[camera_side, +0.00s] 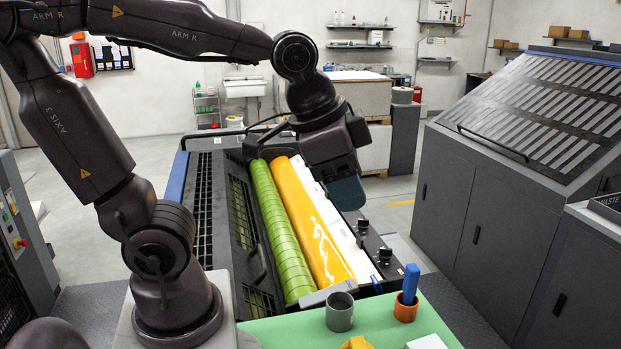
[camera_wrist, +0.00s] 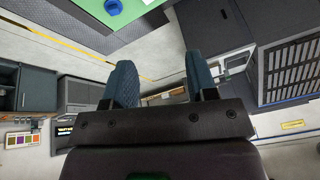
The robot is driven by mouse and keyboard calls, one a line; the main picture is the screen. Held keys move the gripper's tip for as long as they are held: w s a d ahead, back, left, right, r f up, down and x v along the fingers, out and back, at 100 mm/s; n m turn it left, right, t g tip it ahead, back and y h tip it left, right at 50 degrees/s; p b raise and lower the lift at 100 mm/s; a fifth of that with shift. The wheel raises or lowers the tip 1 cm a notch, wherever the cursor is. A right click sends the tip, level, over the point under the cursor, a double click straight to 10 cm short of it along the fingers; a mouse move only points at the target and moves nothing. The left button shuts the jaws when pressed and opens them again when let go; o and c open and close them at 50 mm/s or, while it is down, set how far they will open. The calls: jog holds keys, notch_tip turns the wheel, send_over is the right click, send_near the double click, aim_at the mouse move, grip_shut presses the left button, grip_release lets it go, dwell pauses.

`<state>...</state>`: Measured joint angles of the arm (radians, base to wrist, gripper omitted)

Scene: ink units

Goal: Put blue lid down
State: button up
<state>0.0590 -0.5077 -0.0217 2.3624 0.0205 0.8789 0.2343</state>
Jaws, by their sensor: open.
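A small round blue thing (camera_wrist: 113,6) lies on the green table at the top edge of the wrist view; it is cut off, and I cannot tell for sure that it is the blue lid. No blue lid shows clearly in the side view. My gripper (camera_wrist: 161,76) is open, with nothing between its blue-grey fingers. In the side view my gripper (camera_side: 346,192) hangs above the right edge of the ink unit, well away from the green table (camera_side: 270,333).
A grey cup (camera_side: 340,312), an orange cup (camera_side: 405,308) with a blue-handled tool (camera_side: 410,283), a yellow thing (camera_side: 356,343) and a white block (camera_side: 428,342) are on the green table. Green (camera_side: 278,230) and yellow (camera_side: 312,222) rollers lie below my arm. Grey cabinets (camera_side: 470,220) stand right.

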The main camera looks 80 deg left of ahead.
jog(key=s+n, duration=0.1)
jog(key=s+a+n, duration=0.1)
jog(key=s, duration=0.1)
jog(key=s+n+t, duration=0.1)
jog(key=shift+s+a+n, duration=0.25)
jog(key=shift+a+n, duration=0.1)
jog(key=shift+n, duration=0.05)
